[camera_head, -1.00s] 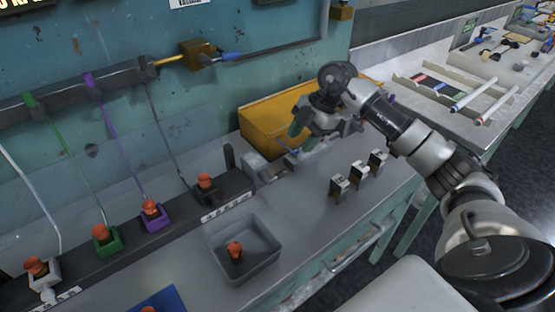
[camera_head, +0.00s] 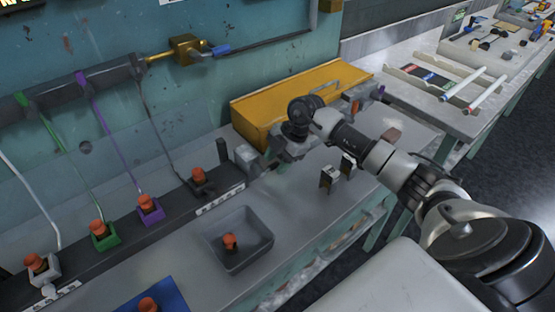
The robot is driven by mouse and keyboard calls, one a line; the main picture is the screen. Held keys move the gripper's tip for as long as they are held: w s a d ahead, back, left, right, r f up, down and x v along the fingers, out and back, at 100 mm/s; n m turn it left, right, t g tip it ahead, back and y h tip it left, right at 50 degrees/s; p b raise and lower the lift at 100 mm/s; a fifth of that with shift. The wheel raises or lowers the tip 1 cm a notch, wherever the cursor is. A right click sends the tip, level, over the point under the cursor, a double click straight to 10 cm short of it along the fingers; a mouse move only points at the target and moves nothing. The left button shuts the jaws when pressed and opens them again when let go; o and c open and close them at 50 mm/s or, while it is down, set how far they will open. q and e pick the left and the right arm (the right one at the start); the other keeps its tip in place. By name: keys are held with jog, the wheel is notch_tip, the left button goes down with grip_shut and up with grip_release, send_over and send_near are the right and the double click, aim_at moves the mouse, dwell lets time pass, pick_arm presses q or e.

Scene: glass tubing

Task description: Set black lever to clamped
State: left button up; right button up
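A black upright piece (camera_head: 222,151), which may be the black lever, stands at the right end of the black holder rail (camera_head: 225,184). It stands behind a small grey block (camera_head: 245,156). My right gripper (camera_head: 268,166) is low over the bench, just right of the grey block. Its fingers are small, dark and partly hidden by its own body, so whether they are open or touch anything is unclear. My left gripper is out of view.
The rail carries orange-capped pieces in white, green, purple (camera_head: 150,208) and black holders with tubes. A grey tray (camera_head: 262,219) with an orange-capped piece stands in front. A yellow box (camera_head: 260,113) is behind my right arm. Small metal blocks (camera_head: 329,178) stand to the right.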

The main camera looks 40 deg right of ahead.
grip_shut()
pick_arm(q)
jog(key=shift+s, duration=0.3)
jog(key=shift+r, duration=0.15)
pick_arm(e)
jog(key=shift+r, duration=0.1)
